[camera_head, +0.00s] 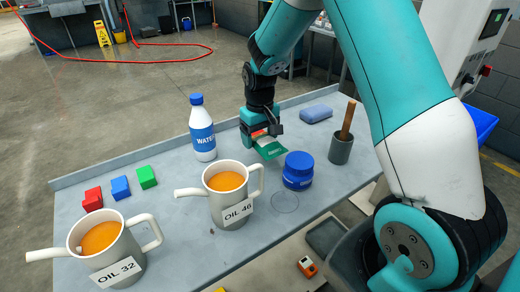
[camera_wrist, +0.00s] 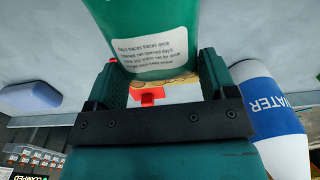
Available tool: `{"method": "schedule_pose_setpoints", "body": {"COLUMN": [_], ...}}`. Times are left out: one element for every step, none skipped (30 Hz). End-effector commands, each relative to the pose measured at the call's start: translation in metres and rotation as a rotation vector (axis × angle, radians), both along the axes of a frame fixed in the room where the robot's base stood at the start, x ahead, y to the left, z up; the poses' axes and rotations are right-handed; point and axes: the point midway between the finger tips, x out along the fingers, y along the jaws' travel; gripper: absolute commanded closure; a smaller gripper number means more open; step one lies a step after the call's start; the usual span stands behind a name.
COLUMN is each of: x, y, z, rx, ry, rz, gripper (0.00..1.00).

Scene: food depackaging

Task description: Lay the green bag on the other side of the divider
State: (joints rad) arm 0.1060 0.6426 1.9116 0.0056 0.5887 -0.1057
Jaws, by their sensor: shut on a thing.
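The green bag (camera_head: 271,149) hangs from my gripper (camera_head: 264,133) above the grey table, between the white water bottle and the blue jar. In the wrist view the green bag (camera_wrist: 150,18) lies between the two dark fingers of my gripper (camera_wrist: 163,80), which is shut on it. A white label with print shows on the bag, and a red patch shows near the fingers. I cannot make out a divider on the table in either view.
On the table (camera_head: 190,246) stand the water bottle (camera_head: 202,135), blue jar (camera_head: 298,176), grey cup with brown stick (camera_head: 341,150), blue soap-like block (camera_head: 316,113), oil jugs (camera_head: 229,211) (camera_head: 121,267), and red (camera_head: 92,201), blue and green blocks. A low rim runs along its back.

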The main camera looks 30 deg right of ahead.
Motion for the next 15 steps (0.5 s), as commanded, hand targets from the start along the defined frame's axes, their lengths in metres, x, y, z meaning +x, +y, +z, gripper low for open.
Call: {"method": "schedule_pose_setpoints", "body": {"x": [0.0,0.0,0.0,0.0,0.0,0.0,0.0,0.0,0.0,0.0,0.0,0.0,0.0,0.0,0.0], "y": [0.0,0.0,0.0,0.0,0.0,0.0,0.0,0.0,0.0,0.0,0.0,0.0,0.0,0.0,0.0], "z": [-0.007,-0.01,-0.013,-0.014,-0.016,-0.019,-0.022,-0.025,-0.03,-0.035,-0.04,-0.046,-0.049,-0.052,-0.054], "rx": [0.0,0.0,0.0,0.0,0.0,0.0,0.0,0.0,0.0,0.0,0.0,0.0,0.0,0.0,0.0], "ry": [0.003,0.002,0.0,0.0,0.0,0.001,0.001,0.001,0.002,0.003,0.003,0.004,0.003,0.001,0.0], "rz": [-0.001,-0.001,-0.001,-0.001,-0.001,-0.001,-0.001,-0.001,-0.001,-0.001,-0.001,-0.001,-0.001,-0.001,-0.001], "gripper": [0.45,0.45,0.45,0.45,0.45,0.45,0.45,0.45,0.45,0.45,0.45,0.45,0.45,0.45,0.45]}}
